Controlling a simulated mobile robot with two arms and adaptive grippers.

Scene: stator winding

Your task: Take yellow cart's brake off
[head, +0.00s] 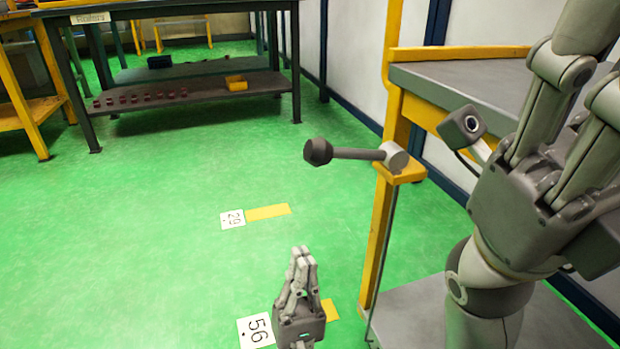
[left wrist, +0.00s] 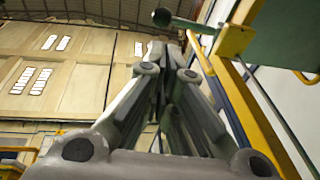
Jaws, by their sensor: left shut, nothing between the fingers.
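The yellow cart (head: 377,235) stands at the right, with a yellow frame and grey shelves. Its brake lever (head: 357,154) is a grey bar with a dark round knob, sticking out left, nearly level, from a pale cylinder on a yellow bracket. My left gripper (head: 302,252) is shut and empty, pointing up, below the knob and apart from it. In the left wrist view the closed fingers (left wrist: 165,50) point up and the lever's knob (left wrist: 162,17) shows just above the fingertips. My right gripper (head: 590,70) is at the right in front of the cart; its fingertips are cut off.
Floor markers 29 (head: 232,219) and 56 (head: 256,331) lie on the green floor with yellow strips. A dark two-level table (head: 190,92) with small red parts and a yellow box (head: 236,83) stands at the back. The floor left of the cart is clear.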

